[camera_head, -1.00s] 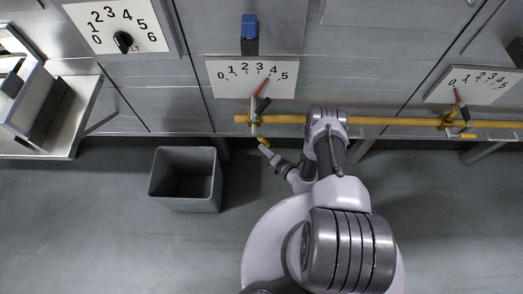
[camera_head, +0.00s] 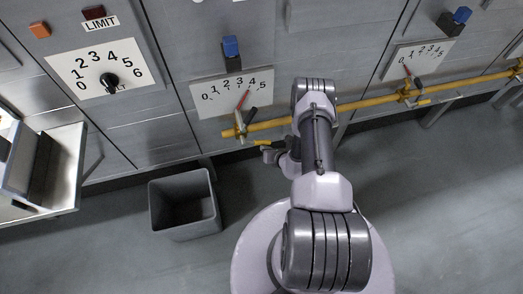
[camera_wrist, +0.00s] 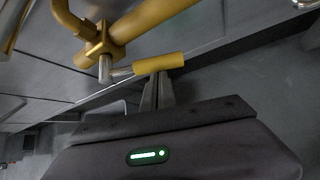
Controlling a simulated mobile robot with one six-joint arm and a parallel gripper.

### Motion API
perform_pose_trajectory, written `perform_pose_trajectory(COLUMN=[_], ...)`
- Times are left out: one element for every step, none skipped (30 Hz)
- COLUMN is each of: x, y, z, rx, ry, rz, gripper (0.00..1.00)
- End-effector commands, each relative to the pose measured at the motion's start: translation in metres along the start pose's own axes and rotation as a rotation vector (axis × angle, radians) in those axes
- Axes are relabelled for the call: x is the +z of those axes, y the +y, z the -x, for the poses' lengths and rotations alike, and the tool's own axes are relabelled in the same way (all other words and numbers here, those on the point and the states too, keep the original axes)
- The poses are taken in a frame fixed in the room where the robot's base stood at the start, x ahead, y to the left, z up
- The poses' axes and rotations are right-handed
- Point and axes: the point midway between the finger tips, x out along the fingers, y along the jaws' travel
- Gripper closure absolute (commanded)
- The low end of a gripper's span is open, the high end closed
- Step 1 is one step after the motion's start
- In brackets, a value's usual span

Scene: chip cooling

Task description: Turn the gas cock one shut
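The gas cock with the blue-topped fitting above it sits at the left end of the yellow pipe (camera_head: 275,125). Its yellow-gripped lever (camera_head: 262,143) points right and out from the pipe. In the wrist view the yellow grip (camera_wrist: 160,64) is close, on a metal stem from the brass valve body (camera_wrist: 103,48). My gripper (camera_head: 270,153) is at this lever. In the wrist view its fingers (camera_wrist: 158,78) are close together, with tips at the grip's underside; they seem to touch it, not enclose it. The dial (camera_head: 232,93) above has its red needle near 4.
A second cock (camera_head: 408,97) is farther right on the pipe, its dial (camera_head: 418,58) needle near 0. A grey bin (camera_head: 185,203) stands on the floor at left. A metal bench (camera_head: 62,165) is at far left. The floor at right is clear.

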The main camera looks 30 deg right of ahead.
Motion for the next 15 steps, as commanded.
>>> perform_pose_trajectory(x=[0.008, 0.01, 0.011, 0.013, 0.014, 0.015, 0.016, 0.016, 0.017, 0.018, 0.019, 0.019, 0.02, 0.02, 0.021], y=[0.0, 0.0, 0.001, 0.001, 0.001, 0.002, 0.002, 0.003, 0.003, 0.003, 0.004, 0.004, 0.004, 0.004, 0.005], z=[0.002, 0.003, 0.004, 0.005, 0.006, 0.007, 0.008, 0.009, 0.01, 0.01, 0.011, 0.011, 0.012, 0.012, 0.013], rx=[-0.001, -0.001, 0.0, 0.0, 0.0, 0.0, 0.0, 0.001, 0.001, 0.001, 0.001, 0.001, 0.001, 0.002, 0.002], ry=[-0.01, -0.011, -0.011, -0.011, -0.012, -0.011, -0.011, -0.011, -0.011, -0.011, -0.011, -0.012, -0.012, -0.012, -0.012], rz=[0.0, 0.0, 0.0, -0.001, -0.001, -0.001, -0.001, -0.001, -0.001, -0.001, -0.001, -0.001, -0.001, -0.001, -0.001], gripper=[1.0, 1.0, 1.0, 1.0, 1.0, 1.0, 1.0, 1.0, 1.0, 1.0, 1.0, 1.0, 1.0, 1.0, 1.0])
